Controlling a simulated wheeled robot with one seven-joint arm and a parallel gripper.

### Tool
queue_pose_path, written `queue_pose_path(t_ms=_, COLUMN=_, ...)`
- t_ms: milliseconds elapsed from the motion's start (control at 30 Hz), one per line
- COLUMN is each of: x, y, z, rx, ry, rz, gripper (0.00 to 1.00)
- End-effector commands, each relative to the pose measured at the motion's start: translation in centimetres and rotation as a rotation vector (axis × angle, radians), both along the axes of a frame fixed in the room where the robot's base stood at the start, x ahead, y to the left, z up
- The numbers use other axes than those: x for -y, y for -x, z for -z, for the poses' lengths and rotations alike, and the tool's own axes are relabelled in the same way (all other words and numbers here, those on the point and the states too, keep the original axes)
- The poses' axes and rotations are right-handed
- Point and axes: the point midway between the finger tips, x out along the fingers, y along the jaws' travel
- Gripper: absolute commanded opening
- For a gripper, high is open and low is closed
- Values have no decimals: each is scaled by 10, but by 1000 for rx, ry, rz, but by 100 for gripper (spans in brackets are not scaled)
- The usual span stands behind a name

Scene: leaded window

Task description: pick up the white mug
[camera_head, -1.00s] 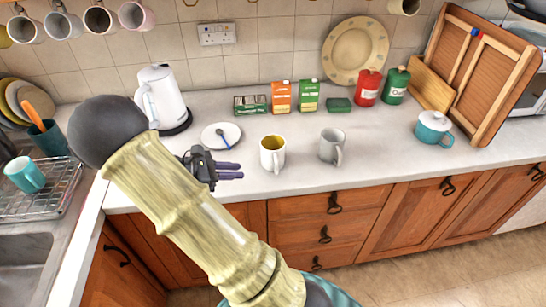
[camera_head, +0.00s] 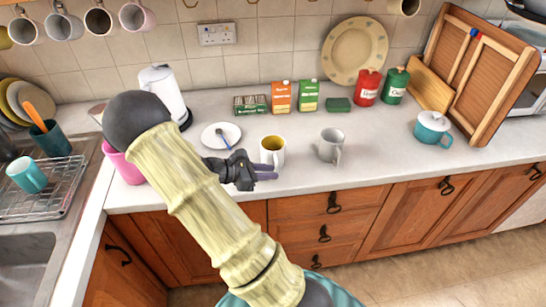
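A white mug with a yellow inside (camera_head: 271,146) stands upright on the counter, its handle toward the front. A second, plain greyish-white mug (camera_head: 331,144) stands to its right, handle at the front right. My gripper (camera_head: 266,172) is at the front of the yellow-lined mug, close to its handle. Its two purple fingers point right and look slightly apart, with nothing clearly held between them. Whether they touch the handle cannot be told.
A white plate with a blue spoon (camera_head: 222,136) lies behind my gripper. Cartons (camera_head: 282,98) and red and green canisters (camera_head: 368,88) stand along the wall. A teal pot (camera_head: 433,129) is at right. A pink container (camera_head: 124,166) shows beside my arm.

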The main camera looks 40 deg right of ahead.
Motion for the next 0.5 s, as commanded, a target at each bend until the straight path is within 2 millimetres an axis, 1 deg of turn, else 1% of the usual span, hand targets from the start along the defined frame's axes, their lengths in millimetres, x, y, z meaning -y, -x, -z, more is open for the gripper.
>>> queue_pose_path(t_ms=133, x=9, y=3, z=3, rx=-5, ry=2, rz=2, gripper=21)
queue_pose_path(t_ms=300, x=32, y=10, z=13, rx=-4, ry=1, rz=3, gripper=21)
queue_pose_path(t_ms=400, x=42, y=13, z=18, rx=-3, ry=1, rz=2, gripper=21)
queue_pose_path(t_ms=500, x=46, y=14, z=20, rx=-2, ry=0, rz=1, gripper=21)
